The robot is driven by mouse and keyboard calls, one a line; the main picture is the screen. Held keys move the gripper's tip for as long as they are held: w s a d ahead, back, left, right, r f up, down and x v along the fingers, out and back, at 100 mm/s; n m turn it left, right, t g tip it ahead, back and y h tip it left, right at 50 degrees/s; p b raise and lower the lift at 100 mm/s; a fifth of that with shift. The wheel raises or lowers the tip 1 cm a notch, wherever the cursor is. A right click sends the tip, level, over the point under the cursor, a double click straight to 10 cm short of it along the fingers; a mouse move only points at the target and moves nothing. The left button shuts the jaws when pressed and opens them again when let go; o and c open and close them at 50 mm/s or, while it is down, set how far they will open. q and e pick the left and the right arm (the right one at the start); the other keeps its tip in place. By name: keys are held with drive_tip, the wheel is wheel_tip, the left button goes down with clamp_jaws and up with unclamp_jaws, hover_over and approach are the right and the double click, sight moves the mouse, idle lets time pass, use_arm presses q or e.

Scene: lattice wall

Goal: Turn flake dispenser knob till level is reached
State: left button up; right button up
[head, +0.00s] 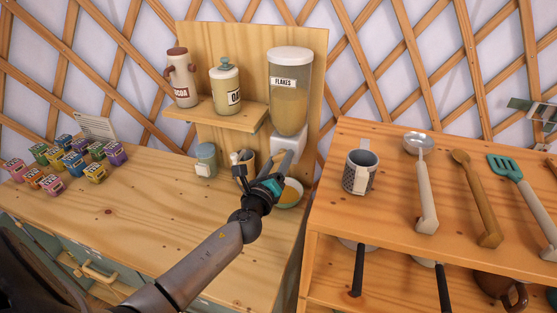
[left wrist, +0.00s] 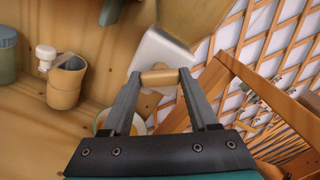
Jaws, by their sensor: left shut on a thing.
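The flake dispenser (head: 289,92) is a clear container with a white lid and a "FLAKES" label, mounted on the wooden back panel. Tan flakes show inside it. Its white lower housing (left wrist: 160,50) carries a short wooden knob (left wrist: 159,78). My left gripper (head: 285,164) is shut on this knob, with one finger on each side in the left wrist view. A bowl (head: 290,194) with something orange-yellow in it stands below, partly hidden by my gripper. The level in the bowl cannot be read clearly. My right gripper is not in view.
A green-lidded jar (head: 206,160) and a small wooden pot (left wrist: 66,84) stand left of the dispenser. Cocoa (head: 181,78) and oat (head: 226,88) canisters sit on the shelf above. The counter's front left is clear.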

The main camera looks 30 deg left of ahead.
use_arm(q)
drive_tip(key=shift+m, duration=0.5)
drive_tip(key=o, duration=1.4)
drive_tip(key=shift+b+v, duration=0.85)
drive_tip(key=shift+v, duration=6.75)
drive_tip(key=shift+d, duration=0.1)
